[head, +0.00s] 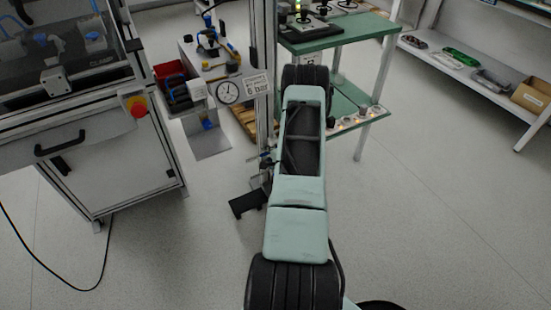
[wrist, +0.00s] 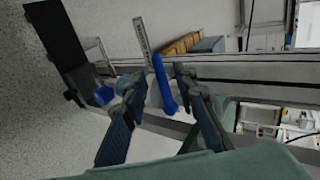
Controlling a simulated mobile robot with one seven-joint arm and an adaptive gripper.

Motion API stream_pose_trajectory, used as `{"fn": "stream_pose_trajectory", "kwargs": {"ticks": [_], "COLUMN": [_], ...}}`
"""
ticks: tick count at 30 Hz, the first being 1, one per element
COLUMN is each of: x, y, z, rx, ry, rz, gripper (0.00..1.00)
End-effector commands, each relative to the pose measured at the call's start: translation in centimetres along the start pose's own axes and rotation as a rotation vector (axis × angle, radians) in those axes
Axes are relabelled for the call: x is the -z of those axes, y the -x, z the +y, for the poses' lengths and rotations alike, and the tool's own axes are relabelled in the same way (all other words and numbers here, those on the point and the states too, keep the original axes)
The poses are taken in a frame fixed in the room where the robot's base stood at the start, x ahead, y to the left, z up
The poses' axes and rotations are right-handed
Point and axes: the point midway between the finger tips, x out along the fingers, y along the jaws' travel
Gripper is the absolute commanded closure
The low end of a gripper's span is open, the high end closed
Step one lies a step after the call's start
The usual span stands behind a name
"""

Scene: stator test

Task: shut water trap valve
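In the wrist view, the blue valve lever (wrist: 163,86) stands out from the metal post, between the fingertips of my gripper (wrist: 159,82). My gripper is open, with one dark finger on each side of the lever and a visible gap on each side. Whether either finger touches it is unclear. A blue-and-dark fitting (wrist: 104,95) shows to the left of the left finger. In the head view, small water trap fittings (head: 268,160) show on the post just left of my arm. My arm hides my gripper there.
The vertical metal post (head: 263,50) carries a round gauge (head: 229,92) and a "6 bar" label (head: 256,85). A black foot plate (head: 247,203) lies at its base. A green-shelved table (head: 345,34) stands behind my arm, and a machine cabinet (head: 115,170) at left. Floor at right is clear.

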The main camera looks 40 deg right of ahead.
Motion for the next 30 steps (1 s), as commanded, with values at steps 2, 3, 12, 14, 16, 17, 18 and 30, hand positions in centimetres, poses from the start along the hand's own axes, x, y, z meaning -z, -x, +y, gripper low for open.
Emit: {"fn": "stream_pose_trajectory", "kwargs": {"ticks": [2, 3, 12, 14, 16, 17, 18, 30], "x": [0.0, 0.0, 0.1, 0.1, 0.1, 0.1, 0.1, 0.1], "y": [1.6, 2.4, 7.4, 7.9, 8.4, 8.6, 8.7, 8.8], "z": [0.0, -0.1, 0.0, 0.0, 0.1, 0.1, 0.0, 0.1], "rx": [-0.002, -0.001, -0.001, -0.001, -0.002, -0.002, -0.001, -0.001], "ry": [0.000, 0.001, 0.000, 0.000, 0.000, 0.001, 0.000, 0.000], "rz": [0.001, 0.001, 0.002, 0.001, 0.001, 0.002, 0.002, 0.001], "gripper": [0.74, 0.74, 0.74, 0.74, 0.74, 0.74, 0.74, 0.74]}}
